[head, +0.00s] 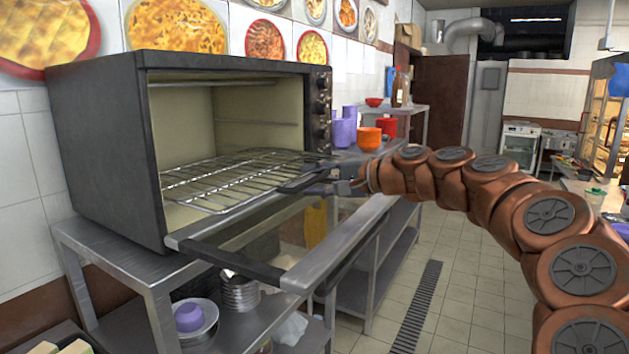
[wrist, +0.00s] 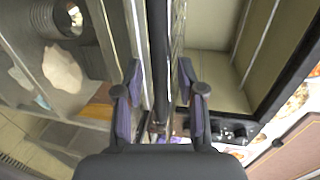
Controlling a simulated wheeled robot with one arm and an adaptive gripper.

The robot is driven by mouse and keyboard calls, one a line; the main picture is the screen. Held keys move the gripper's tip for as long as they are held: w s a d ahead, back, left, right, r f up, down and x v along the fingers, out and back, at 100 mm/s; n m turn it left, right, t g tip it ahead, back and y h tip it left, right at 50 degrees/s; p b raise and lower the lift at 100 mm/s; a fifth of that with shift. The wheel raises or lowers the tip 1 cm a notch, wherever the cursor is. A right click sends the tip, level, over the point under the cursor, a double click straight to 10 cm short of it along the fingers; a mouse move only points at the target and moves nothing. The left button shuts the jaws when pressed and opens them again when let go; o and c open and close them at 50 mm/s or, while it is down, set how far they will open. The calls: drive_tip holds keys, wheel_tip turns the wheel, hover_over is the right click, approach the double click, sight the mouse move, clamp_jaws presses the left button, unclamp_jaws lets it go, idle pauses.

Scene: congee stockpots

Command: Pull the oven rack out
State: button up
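The oven (head: 110,150) is dark, with its door (head: 345,240) folded down flat in front. The wire oven rack (head: 225,180) lies level in the lit oven cavity, its front edge near the opening. In the head view my gripper (head: 305,182) is above the lowered door, at the front right part of the rack. In the wrist view my gripper (wrist: 160,85) has its purple-padded fingers spread apart. A dark bar and the thin edge of the rack (wrist: 178,35) run between them. I see no firm contact; the exact gap to the rack cannot be told.
The oven stands on a steel table (head: 105,250) with bowls and pots on its lower shelf. Purple cups (head: 344,132) and an orange bowl (head: 369,139) stand right of the oven. The tiled floor (head: 460,300) to the right is open.

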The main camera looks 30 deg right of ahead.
drive_tip(key=v, duration=1.2)
drive_tip(key=shift+d, duration=0.1)
idle(0.4)
